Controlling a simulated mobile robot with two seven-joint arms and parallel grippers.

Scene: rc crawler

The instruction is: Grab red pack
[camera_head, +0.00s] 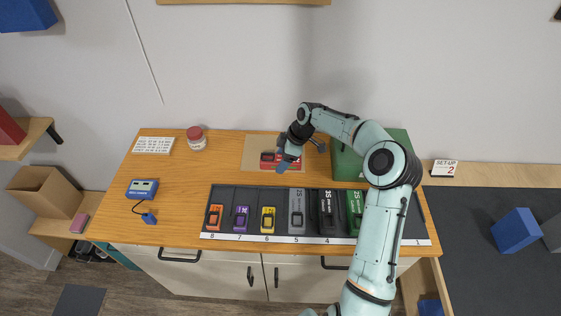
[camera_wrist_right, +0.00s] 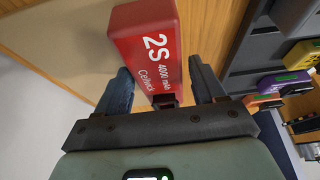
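The red pack (camera_head: 267,157), marked "2S 4000 mAh", lies on a light brown mat (camera_head: 254,144) at the back middle of the bench. In the head view my right gripper (camera_head: 284,160) is over it and hides part of it. In the right wrist view the red pack (camera_wrist_right: 148,45) shows between and beyond the two spread fingers (camera_wrist_right: 160,85). The fingers are apart, and the pack does not look clamped. I cannot tell how far above the pack the fingertips are. My left gripper is in neither view.
A dark numbered tray (camera_head: 256,192) with several coloured packs lies in front of the mat. A green case (camera_head: 348,163) is at the right, beside my arm. A red-lidded jar (camera_head: 196,140) and a blue device (camera_head: 143,188) stand at the left. The bench's left part has free room.

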